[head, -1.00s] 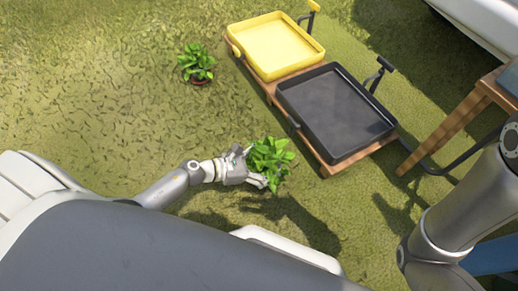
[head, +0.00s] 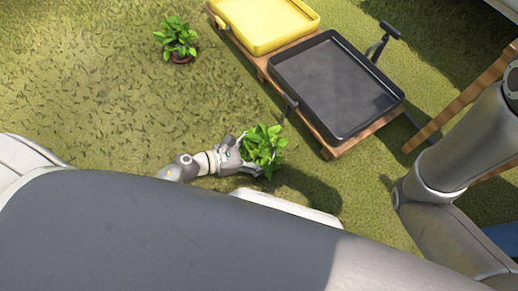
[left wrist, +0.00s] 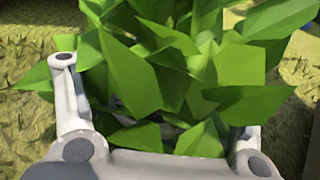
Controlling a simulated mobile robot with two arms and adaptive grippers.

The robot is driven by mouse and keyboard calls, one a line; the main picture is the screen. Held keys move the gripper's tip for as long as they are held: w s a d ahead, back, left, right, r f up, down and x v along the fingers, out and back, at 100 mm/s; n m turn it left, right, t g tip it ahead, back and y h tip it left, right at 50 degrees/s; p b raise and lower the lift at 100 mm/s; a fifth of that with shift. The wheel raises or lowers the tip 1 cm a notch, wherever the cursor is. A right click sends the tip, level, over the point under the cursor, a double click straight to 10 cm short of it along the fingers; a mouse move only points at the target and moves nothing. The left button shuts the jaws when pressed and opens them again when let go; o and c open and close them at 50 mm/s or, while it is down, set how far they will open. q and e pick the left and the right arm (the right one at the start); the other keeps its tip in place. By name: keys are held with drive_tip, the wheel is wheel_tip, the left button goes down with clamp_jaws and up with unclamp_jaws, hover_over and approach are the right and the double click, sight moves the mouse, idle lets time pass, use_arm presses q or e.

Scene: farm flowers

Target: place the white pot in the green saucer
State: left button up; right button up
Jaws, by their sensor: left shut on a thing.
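My left gripper (head: 246,156) is shut on a potted plant (head: 264,146) with broad green leaves, held over the grass left of the black tray. In the left wrist view the leaves of this plant (left wrist: 150,75) fill the space between and above the fingers. Leaves hide nearly all of its pot, so I cannot tell the pot's colour. No green saucer shows in these views. My right gripper is not in view.
A second leafy plant (head: 177,38) in a reddish-brown pot stands on the grass at upper left. A yellow tray (head: 265,45) and a black tray (head: 333,128) sit on a low wooden platform (head: 352,143). Grass between the second plant and my body is clear.

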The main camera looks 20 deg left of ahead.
use_arm(q)
drive_tip(key=shift+f, duration=0.25)
drive_tip(key=o, duration=1.2)
drive_tip(key=shift+r, duration=0.1)
drive_tip(key=shift+r, duration=0.1)
drive_tip(key=shift+s+a+r, duration=0.15)
drive_tip(key=shift+r, duration=0.05)
drive_tip(key=p+v, duration=0.4)
drive_tip(key=v, duration=0.7)
drive_tip(key=shift+s+a, duration=0.15)
drive_tip(key=shift+a, duration=0.1)
